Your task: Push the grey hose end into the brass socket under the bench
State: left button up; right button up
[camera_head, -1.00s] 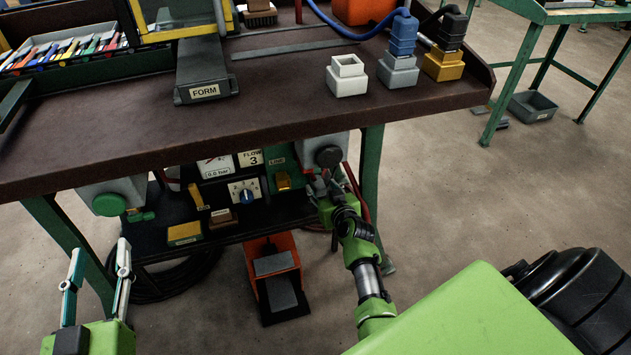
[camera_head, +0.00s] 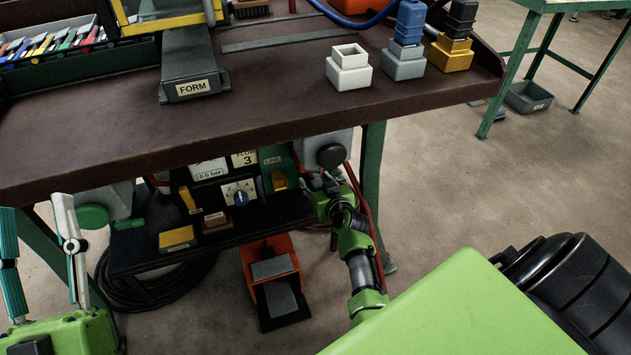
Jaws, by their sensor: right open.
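Under the bench, a green panel labelled LINE carries a small brass-yellow fitting (camera_head: 279,181), which looks like the socket; its opening cannot be made out. I cannot make out the grey hose end; it may be hidden by the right gripper or the bench. My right gripper (camera_head: 318,180) is open under the bench front, right of the brass fitting and just below a round black knob. Whether it touches anything is unclear. My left gripper (camera_head: 36,212) is open and empty at the left edge, fingers wide apart, below the bench front.
The bench top (camera_head: 280,125) overhangs the lower shelf. An orange foot pedal (camera_head: 271,268) stands on the floor. A red hose (camera_head: 362,205) hangs beside the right gripper, near a green bench leg (camera_head: 373,160). Dark coiled hose (camera_head: 150,290) lies at left.

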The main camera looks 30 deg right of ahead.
jog(key=shift+c, duration=0.3)
jog(key=c, duration=1)
jog(key=o, duration=1.1)
jog(key=shift+c, duration=0.2)
